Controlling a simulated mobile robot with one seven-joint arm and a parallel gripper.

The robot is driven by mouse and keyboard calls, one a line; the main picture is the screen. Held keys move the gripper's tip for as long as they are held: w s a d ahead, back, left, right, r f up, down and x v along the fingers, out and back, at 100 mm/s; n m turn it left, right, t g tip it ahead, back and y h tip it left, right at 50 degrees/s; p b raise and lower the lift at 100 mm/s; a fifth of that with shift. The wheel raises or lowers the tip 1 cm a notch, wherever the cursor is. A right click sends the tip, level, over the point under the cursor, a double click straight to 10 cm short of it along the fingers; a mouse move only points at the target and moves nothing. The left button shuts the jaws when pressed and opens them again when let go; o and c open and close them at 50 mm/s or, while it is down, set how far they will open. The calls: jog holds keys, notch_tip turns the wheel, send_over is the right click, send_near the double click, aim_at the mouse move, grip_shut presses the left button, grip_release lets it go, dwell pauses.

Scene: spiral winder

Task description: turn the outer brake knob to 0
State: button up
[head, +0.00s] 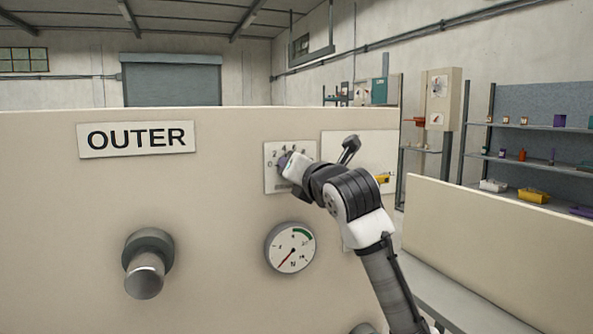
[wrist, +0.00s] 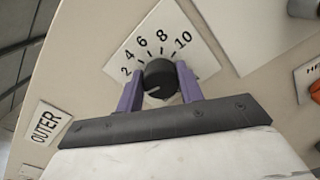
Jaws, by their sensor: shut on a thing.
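The outer brake knob (wrist: 160,75) is a round black knob on a white dial plate (wrist: 150,35), which shows 2, 4, 6, 8 and 10 in the wrist view. A pale mark on the knob points to the lower left, below the 2; the 0 is hidden in this view. My gripper (wrist: 160,88) has its two purple fingers on either side of the knob and is shut on it. In the head view my gripper (head: 285,162) is at the dial plate (head: 271,182) and covers most of the knob. An OUTER sign (head: 137,138) is on the same panel.
Below the dial is a round gauge (head: 290,248) with a red needle and green arc. A thick spindle (head: 146,272) sticks out at left. A black lever (head: 349,148) projects right of my gripper. A low cream wall (head: 500,250) stands at right.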

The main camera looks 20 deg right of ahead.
jog(key=shift+f, duration=0.1)
dwell(0.4)
jog(key=o, duration=1)
jog(key=shift+s, duration=0.1)
jog(key=s+b, duration=0.3)
jog(key=s, duration=1)
jog(key=shift+s+d, duration=0.25)
jog(key=shift+s, duration=0.05)
jog(key=shift+w+a, duration=0.1)
